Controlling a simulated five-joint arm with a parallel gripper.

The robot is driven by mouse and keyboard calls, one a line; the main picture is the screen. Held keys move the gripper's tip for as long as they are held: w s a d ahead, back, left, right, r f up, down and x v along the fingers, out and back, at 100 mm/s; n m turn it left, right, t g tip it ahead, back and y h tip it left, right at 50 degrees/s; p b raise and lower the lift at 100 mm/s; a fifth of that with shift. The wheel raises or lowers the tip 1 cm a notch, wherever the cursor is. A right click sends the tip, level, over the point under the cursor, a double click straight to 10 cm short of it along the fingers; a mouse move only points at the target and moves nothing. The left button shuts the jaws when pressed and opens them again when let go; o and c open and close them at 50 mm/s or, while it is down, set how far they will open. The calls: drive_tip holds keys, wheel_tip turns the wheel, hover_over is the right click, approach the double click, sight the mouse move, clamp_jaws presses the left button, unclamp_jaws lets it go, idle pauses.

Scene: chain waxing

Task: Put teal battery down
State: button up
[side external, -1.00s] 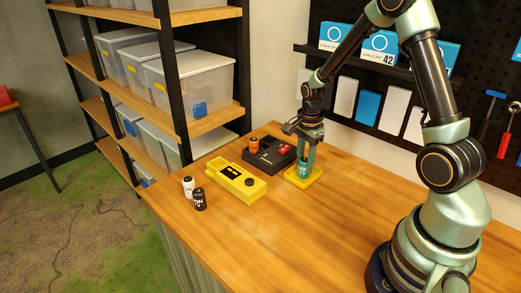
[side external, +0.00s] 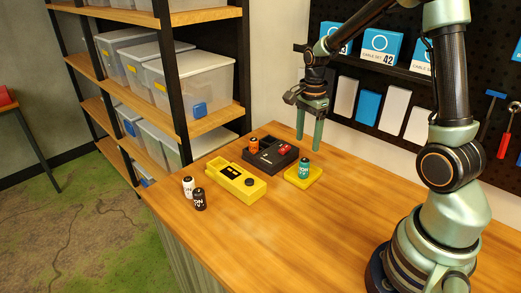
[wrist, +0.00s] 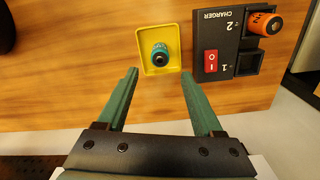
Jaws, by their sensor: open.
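The teal battery (side external: 304,168) stands upright on the yellow tray (side external: 289,177). In the wrist view the teal battery (wrist: 160,54) is seen from above, inside the rim of the yellow tray (wrist: 146,68). My gripper (side external: 309,140) is open and empty, raised above and behind the tray, apart from the battery. In the wrist view its two green fingers (wrist: 158,76) are spread wide, with nothing between them.
The black charger (side external: 265,158) stands left of the tray and holds an orange battery (side external: 254,145); it has a red switch (wrist: 211,62). A yellow device (side external: 236,182), a white battery (side external: 188,186) and a black battery (side external: 200,199) are further left. The table front is clear.

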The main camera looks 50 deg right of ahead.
drive_tip(key=s+a+r+n+t, duration=0.5)
drive_tip(key=s+a+r+n, duration=0.3)
drive_tip(key=a+r+n, duration=0.5)
drive_tip(key=shift+s+a+r+n+t, duration=0.15)
drive_tip(key=shift+a+r+n+t, duration=0.15)
drive_tip(key=shift+n, duration=3.5)
